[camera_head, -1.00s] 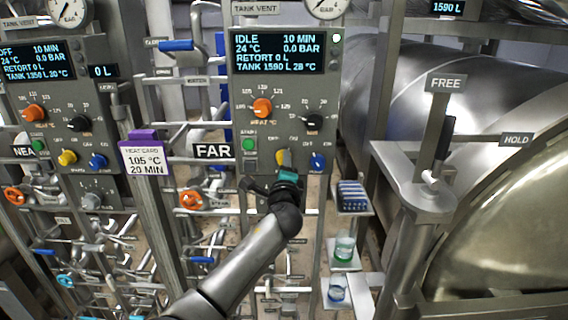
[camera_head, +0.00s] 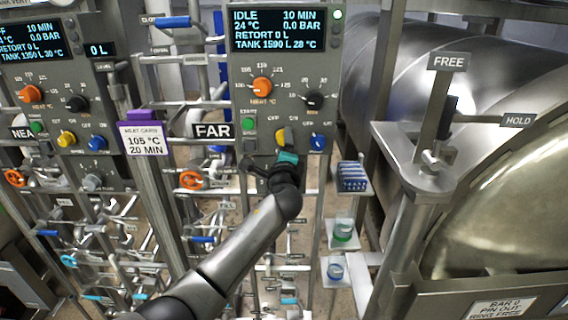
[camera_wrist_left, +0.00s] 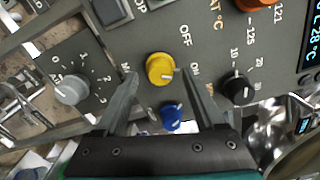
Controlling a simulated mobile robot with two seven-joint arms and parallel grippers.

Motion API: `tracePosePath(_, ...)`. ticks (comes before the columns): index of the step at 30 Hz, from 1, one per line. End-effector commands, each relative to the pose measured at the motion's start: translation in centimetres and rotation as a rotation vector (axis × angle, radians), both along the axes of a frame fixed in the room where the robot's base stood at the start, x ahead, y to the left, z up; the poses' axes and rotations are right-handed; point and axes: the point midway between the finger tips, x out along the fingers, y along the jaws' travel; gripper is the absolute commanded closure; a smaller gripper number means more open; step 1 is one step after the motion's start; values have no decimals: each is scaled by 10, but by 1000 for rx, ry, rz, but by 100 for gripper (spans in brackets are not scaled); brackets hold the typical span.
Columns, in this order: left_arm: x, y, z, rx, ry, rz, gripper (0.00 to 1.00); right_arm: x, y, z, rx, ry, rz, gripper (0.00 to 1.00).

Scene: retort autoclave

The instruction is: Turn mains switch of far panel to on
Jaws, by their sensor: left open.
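The far panel (camera_head: 243,100) has a lit display reading IDLE. Its yellow knob (camera_wrist_left: 160,69) has OFF and ON printed beside it, and its white mark points towards ON. I cannot read the knob's full name. My left gripper (camera_wrist_left: 161,76) is open, with one finger on each side of the yellow knob and a visible gap on both sides. My right gripper is not in view.
A blue knob (camera_wrist_left: 171,117), a black knob (camera_wrist_left: 238,89) and a grey knob (camera_wrist_left: 72,85) surround the fingers. An orange knob (camera_head: 262,87) is higher up. The near panel (camera_head: 62,100) and a heat card (camera_head: 141,148) are at left, a steel vessel (camera_head: 500,200) at right.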

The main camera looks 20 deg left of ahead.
Motion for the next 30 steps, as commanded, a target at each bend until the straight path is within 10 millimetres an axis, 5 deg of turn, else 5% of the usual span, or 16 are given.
tracePosePath(30,-132,-38,-1,2,1,-1,29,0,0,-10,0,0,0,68)
